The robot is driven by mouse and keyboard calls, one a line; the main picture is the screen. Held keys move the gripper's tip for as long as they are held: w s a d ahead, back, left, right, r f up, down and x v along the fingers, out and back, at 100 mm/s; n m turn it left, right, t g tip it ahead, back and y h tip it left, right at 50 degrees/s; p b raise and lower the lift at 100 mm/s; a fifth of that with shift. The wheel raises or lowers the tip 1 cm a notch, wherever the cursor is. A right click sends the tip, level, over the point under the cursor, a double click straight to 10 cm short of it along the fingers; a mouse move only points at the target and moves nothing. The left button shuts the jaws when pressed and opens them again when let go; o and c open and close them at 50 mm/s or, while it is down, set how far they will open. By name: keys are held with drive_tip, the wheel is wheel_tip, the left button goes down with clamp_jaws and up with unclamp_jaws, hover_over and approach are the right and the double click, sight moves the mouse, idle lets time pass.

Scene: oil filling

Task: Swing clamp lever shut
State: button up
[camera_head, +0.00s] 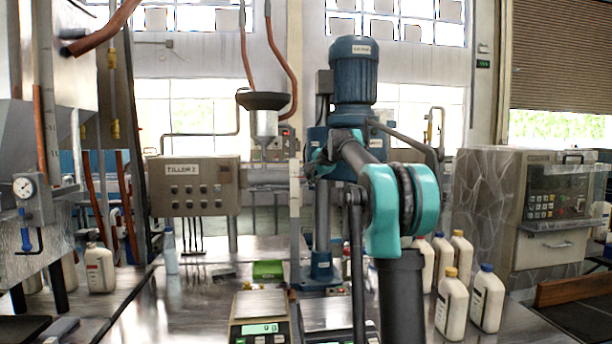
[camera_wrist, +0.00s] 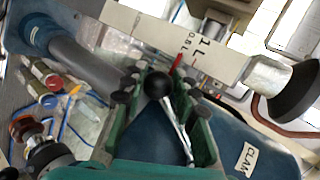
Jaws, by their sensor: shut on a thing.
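The clamp lever (camera_wrist: 177,125) shows in the wrist view as a thin chrome rod with a black ball knob (camera_wrist: 158,84). It runs between the green and dark fingers of my gripper (camera_wrist: 160,80), which is shut on it near the knob. A blue body (camera_wrist: 230,140) with a label reading "CLAM", cut off or partly hidden, lies beneath and to the right. In the head view my gripper (camera_head: 322,162) is at the blue machine (camera_head: 353,70), largely hidden by my arm. I cannot make out the lever there.
A white bar marked "1 L" and "0.5 L" (camera_wrist: 165,33) crosses close beyond my fingers in the wrist view. A dark funnel (camera_head: 263,101) hangs left of the machine. A scale (camera_head: 259,318) stands in front. Several white bottles (camera_head: 487,300) stand at right.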

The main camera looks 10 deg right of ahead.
drive_tip(key=shift+d+f, duration=0.15)
drive_tip(key=shift+d, duration=0.15)
drive_tip(key=shift+d+n+h, duration=0.1)
drive_tip(key=shift+n+h, duration=0.2)
drive_tip(key=o, duration=0.8)
drive_tip(key=shift+c, duration=0.2)
drive_tip(key=v, duration=1.2)
